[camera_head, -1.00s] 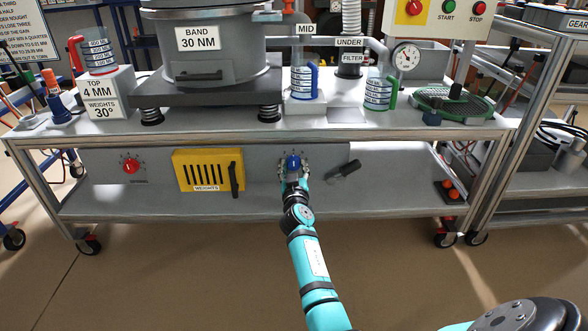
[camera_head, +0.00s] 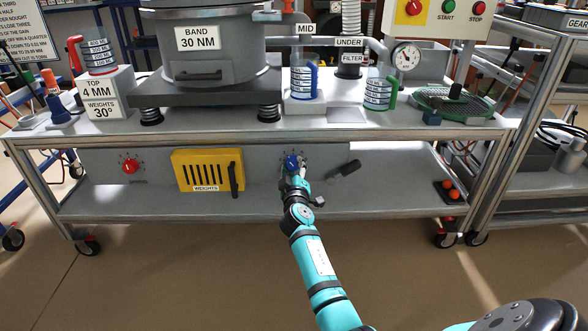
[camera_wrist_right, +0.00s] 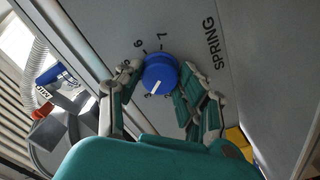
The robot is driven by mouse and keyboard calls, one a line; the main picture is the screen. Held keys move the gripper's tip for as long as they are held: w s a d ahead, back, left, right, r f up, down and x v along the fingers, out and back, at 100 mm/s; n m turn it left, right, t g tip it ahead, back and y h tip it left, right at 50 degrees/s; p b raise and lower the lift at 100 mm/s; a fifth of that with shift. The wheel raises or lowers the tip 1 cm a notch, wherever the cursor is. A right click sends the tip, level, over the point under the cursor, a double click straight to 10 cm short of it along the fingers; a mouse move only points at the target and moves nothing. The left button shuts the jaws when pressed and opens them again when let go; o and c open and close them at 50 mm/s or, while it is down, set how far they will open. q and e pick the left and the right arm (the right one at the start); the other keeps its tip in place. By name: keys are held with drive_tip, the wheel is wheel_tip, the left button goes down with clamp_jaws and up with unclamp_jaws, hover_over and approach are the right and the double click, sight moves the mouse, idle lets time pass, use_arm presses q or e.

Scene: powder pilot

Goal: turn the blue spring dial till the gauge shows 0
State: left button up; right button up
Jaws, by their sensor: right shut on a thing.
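The blue spring dial (camera_head: 291,162) is on the grey panel under the tabletop. It also shows in the right wrist view (camera_wrist_right: 162,68), with a white pointer line, the numbers 6 and 7 and the word SPRING beside it. My left gripper is not in view.
A yellow weights box (camera_head: 207,170) with a black handle and a red dial (camera_head: 130,166) are to the left. The lower shelf (camera_head: 390,196) is mostly bare, with orange balls at its right end.

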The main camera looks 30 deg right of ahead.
drive_tip(key=shift+n, duration=0.5)
drive_tip(key=o, duration=1.1)
drive_tip(key=shift+o, duration=0.2)
drive_tip(key=v, duration=1.2)
drive_tip(key=shift+w, duration=0.1)
